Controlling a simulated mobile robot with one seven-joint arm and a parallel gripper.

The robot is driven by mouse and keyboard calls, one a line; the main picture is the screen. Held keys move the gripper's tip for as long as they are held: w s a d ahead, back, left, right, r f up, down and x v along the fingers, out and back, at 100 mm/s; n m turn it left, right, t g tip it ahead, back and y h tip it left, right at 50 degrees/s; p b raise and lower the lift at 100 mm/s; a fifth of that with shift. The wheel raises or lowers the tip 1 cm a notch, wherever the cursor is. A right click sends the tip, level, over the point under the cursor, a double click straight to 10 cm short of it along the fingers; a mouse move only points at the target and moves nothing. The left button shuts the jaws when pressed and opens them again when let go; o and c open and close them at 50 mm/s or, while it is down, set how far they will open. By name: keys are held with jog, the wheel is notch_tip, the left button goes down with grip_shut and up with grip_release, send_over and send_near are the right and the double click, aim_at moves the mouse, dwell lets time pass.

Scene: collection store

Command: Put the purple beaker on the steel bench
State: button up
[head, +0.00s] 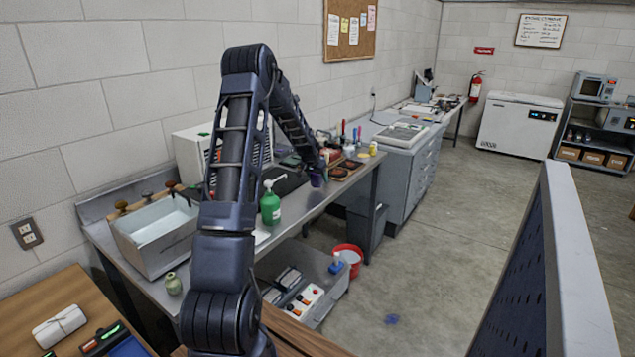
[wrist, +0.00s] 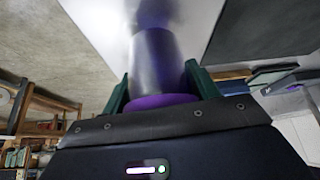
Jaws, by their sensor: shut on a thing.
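The purple beaker (head: 317,179) shows in the head view at the end of my arm, over the steel bench (head: 305,206) along the wall. In the wrist view the beaker (wrist: 160,65) sits between the two green fingers of my gripper (wrist: 157,85), which is shut on it. My gripper in the head view (head: 318,168) is small and partly hidden by my arm. A purple reflection shows on the pale surface just past the beaker in the wrist view. I cannot tell whether the beaker touches the bench.
A green pump bottle (head: 270,207) stands on the bench left of the beaker. A tray of dark items (head: 346,168) and several small bottles are to its right. A sink (head: 150,240) and an olive vase (head: 173,284) are farther left. A red bucket (head: 348,258) is on the floor.

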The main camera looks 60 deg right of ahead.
jog(key=shift+f, duration=1.05)
jog(key=shift+f, duration=0.1)
jog(key=o, duration=1)
jog(key=v, duration=1.2)
